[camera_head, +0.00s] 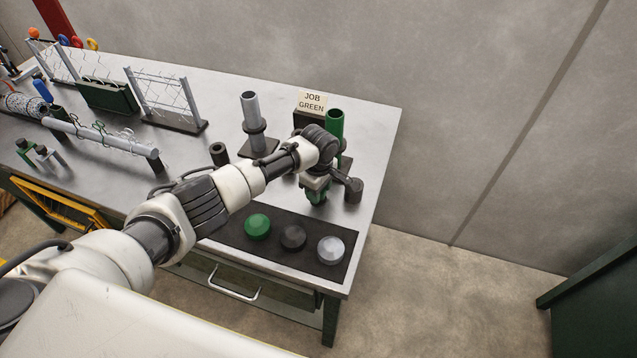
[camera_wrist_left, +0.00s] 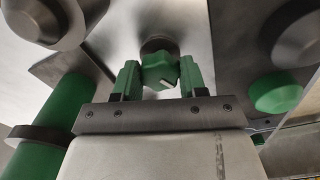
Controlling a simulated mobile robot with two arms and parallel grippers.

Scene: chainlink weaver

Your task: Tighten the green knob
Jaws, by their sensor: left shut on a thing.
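The green knob (camera_wrist_left: 160,70) is a lobed knob with a small white mark, in front of a round dark base in the left wrist view. My left gripper (camera_wrist_left: 160,82) has its two green fingers on either side of the knob and is shut on it. In the head view my left gripper (camera_head: 317,192) points down at the table near its right end. The knob is hard to tell from the green fingers there, and my wrist hides part of that spot. My right gripper is not in view.
A green post (camera_head: 335,122) stands behind my wrist beside the "JOB GREEN" sign (camera_head: 312,101). A grey post (camera_head: 252,118) stands to its left. Green (camera_head: 257,226), black (camera_head: 292,237) and pale (camera_head: 331,250) domes sit on a dark strip in front. Wire mesh panels (camera_head: 165,97) stand farther left.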

